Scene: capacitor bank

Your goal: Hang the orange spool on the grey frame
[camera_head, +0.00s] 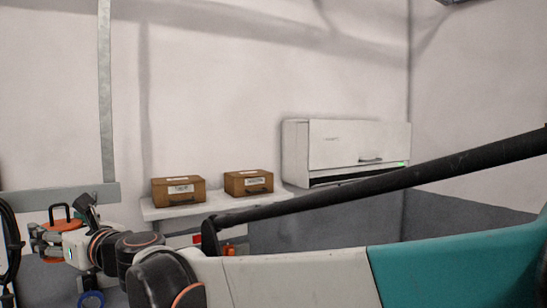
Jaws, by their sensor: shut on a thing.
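My gripper (44,241) is at the lower left, at the end of my arm, and points left. An orange spool (65,227) with a black handle loop on top shows right at my gripper, which is shut on it. The fingers and wrist hide part of the spool. The grey frame (60,197) is a horizontal bar on the wall at the left, with an upright grey post (107,100) rising from it. The spool appears in front of and at or just below the bar; I cannot tell whether they touch.
A black cable coil (9,240) hangs at the far left edge. A blue ring (92,299) is low, below my wrist. A white shelf (215,204) holds two brown boxes (179,191), (249,183). A white cabinet (345,146) is on the wall to the right.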

